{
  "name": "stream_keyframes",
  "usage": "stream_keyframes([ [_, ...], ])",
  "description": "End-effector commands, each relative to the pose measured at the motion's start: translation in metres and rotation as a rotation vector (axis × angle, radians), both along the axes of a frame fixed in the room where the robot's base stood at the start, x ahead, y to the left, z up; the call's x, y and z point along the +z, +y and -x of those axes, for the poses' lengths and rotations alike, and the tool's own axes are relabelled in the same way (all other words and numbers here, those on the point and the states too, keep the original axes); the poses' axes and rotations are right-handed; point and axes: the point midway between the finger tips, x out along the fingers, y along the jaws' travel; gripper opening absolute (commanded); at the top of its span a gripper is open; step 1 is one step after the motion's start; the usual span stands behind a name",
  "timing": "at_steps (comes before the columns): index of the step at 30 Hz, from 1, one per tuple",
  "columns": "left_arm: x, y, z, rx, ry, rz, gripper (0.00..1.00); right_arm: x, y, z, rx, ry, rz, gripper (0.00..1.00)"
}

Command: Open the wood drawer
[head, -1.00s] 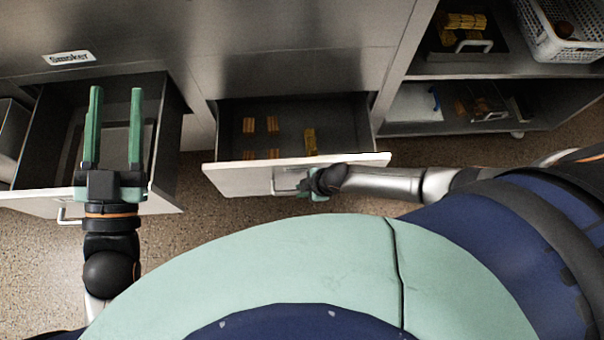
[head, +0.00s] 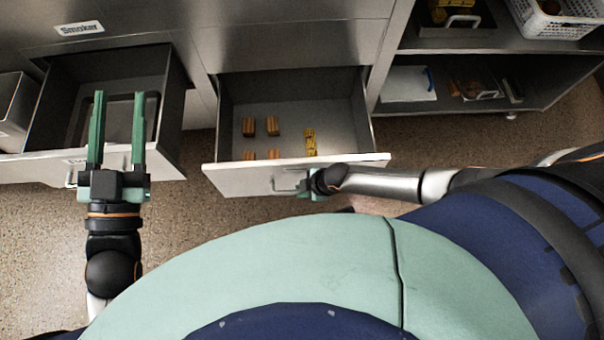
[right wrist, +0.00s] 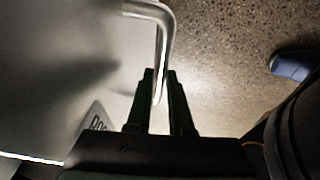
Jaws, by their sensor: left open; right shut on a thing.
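The drawer with several wood blocks (head: 272,126) in it stands pulled out at the centre of the head view; its white front (head: 235,180) faces me. My right gripper (head: 305,184) is at this drawer's front and shut on its handle (head: 283,183). In the right wrist view the fingers (right wrist: 161,90) close around the metal bar handle (right wrist: 163,35). My left gripper (head: 120,100) is open and empty, its fingers pointing away from me over the left drawer (head: 160,160), which is also pulled out.
A label reading "Smoker" (head: 79,29) is on the cabinet above the left drawer. Shelves at the right hold a white perforated basket (head: 560,22) and a white board (head: 408,84).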

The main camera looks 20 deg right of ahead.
Motion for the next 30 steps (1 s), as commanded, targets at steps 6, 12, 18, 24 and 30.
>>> stream_keyframes([
  [6, 0.000, 0.000, 0.000, 0.000, 0.000, 0.001, 0.50, -0.001, 0.000, 0.001, 0.000, 0.003, 0.000, 0.00],
  [12, -0.001, 0.000, 0.001, 0.000, 0.000, 0.001, 0.50, -0.001, 0.000, 0.001, 0.000, 0.002, 0.000, 0.41],
  [18, -0.001, 0.000, 0.001, -0.001, 0.001, 0.002, 0.50, 0.000, 0.000, 0.000, 0.000, 0.001, 0.000, 0.50],
  [24, 0.000, 0.000, 0.001, 0.000, 0.004, 0.002, 0.50, 0.001, -0.001, 0.000, 0.000, 0.000, 0.000, 0.50],
  [30, -0.034, 0.002, -0.005, 0.022, 0.146, 0.004, 0.50, 0.011, -0.004, 0.003, -0.001, 0.001, 0.001, 0.50],
])
